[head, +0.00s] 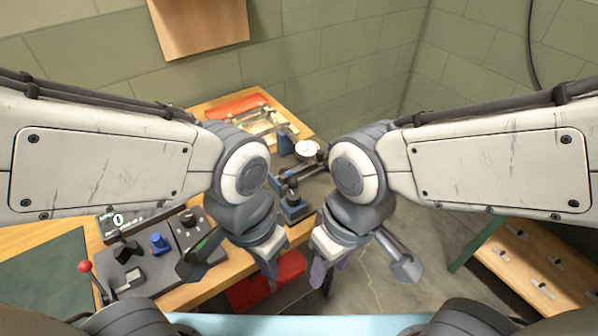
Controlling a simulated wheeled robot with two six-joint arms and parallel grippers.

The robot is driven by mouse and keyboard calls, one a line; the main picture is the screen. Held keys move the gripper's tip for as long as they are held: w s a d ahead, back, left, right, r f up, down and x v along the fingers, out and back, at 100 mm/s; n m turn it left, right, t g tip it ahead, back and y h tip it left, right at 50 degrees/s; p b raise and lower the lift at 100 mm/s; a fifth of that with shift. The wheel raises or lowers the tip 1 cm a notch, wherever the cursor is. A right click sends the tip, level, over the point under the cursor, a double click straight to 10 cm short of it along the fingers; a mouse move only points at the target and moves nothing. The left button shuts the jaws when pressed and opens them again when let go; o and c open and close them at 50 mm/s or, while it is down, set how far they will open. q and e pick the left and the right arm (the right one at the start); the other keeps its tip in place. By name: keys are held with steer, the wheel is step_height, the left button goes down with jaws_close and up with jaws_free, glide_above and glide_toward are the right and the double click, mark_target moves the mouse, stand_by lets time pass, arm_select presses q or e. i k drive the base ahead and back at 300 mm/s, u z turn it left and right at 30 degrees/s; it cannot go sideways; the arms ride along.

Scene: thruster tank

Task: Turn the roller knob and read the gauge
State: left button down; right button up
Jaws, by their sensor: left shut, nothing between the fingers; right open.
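A round white dial gauge (307,148) stands on the wooden bench behind my grippers, beside dark blue and black fixtures; its reading is too small to make out. A control panel (133,272) lies at the left, with a blue knob (158,243), a black knob (188,219) and a red-tipped lever (86,268). I cannot tell which of these is the roller knob. My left gripper (269,268) is shut and empty, right of the panel and apart from it. My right gripper (320,271) is open and empty, in front of the gauge. My arms hide part of the bench.
A small display (119,219) sits at the panel's back edge. A red tray (234,107) with metal parts lies at the bench's far end. A red object (290,266) is low behind my grippers. A wooden rack (535,262) stands at right; bare floor lies between.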

mark_target(293, 198)
steer(key=u, duration=1.4)
steer(key=k, duration=1)
steer(key=z, duration=1.3)
steer(key=i, duration=0.5)
steer(key=z, duration=0.1)
